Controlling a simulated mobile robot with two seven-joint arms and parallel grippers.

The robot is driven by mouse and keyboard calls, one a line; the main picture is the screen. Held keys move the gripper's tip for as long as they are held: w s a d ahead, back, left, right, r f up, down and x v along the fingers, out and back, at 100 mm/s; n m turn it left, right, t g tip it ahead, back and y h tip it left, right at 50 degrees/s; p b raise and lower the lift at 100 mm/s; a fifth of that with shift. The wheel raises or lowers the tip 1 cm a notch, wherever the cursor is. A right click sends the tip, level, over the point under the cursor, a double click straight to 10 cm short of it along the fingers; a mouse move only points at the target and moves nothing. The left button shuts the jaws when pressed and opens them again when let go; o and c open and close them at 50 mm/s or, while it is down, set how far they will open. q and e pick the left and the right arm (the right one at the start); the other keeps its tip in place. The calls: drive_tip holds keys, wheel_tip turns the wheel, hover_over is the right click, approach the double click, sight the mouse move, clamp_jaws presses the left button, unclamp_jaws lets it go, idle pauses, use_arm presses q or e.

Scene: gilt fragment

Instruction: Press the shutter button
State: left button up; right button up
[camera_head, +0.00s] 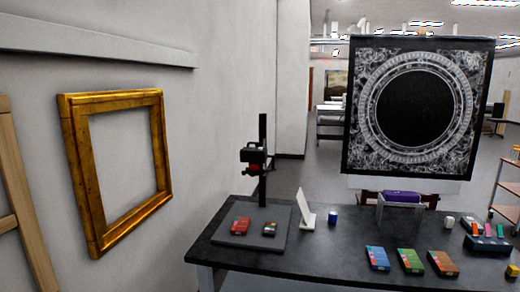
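A black camera-like device (252,156) is mounted on the upright black column (263,190) of a copy stand. The stand's dark grey base (277,214) rests on the left end of the dark table. A small red part (252,168) shows on the device's lower front; I cannot tell whether it is the shutter button. Neither of my grippers is in view.
The dark table (330,250) also bears a tilted white card (305,208), a blue jar (332,217), and blue (377,258), green (411,261) and brown (442,263) boxes. A large black ornate panel (362,150) stands behind. A gilt frame (80,180) is on the left wall.

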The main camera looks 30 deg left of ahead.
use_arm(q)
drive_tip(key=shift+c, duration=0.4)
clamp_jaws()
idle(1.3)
